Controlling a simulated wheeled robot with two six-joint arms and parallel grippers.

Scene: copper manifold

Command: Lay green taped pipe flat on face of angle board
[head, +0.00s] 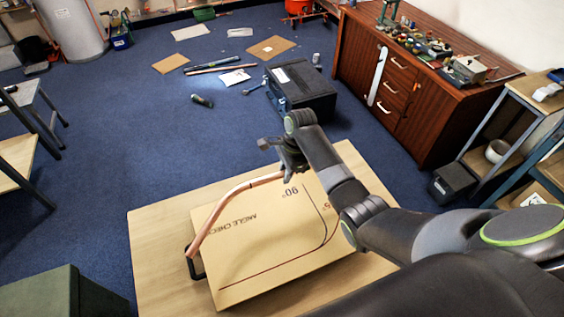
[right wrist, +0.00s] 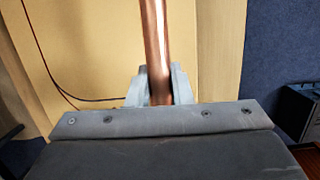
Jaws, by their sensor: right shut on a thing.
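The angle board (head: 262,262) is a tan panel marked "ANGLE CHECK" and "90°", with a dark bent line. It lies on a pale wooden tabletop. A bent copper pipe (head: 221,204) runs from my right gripper (head: 288,168) leftward, then curves down along the board's left side. I cannot tell whether it touches the board. No green tape shows on it. My right gripper is shut on the pipe at the board's far edge. In the right wrist view the pipe (right wrist: 154,40) stands between the two grey fingers (right wrist: 158,82). My left gripper is not in view.
The tabletop (head: 153,262) has bare room left of the board. A black case (head: 302,84) stands on the blue floor beyond it. A wooden cabinet (head: 415,100) stands at the back right. A dark green box (head: 50,295) is at lower left.

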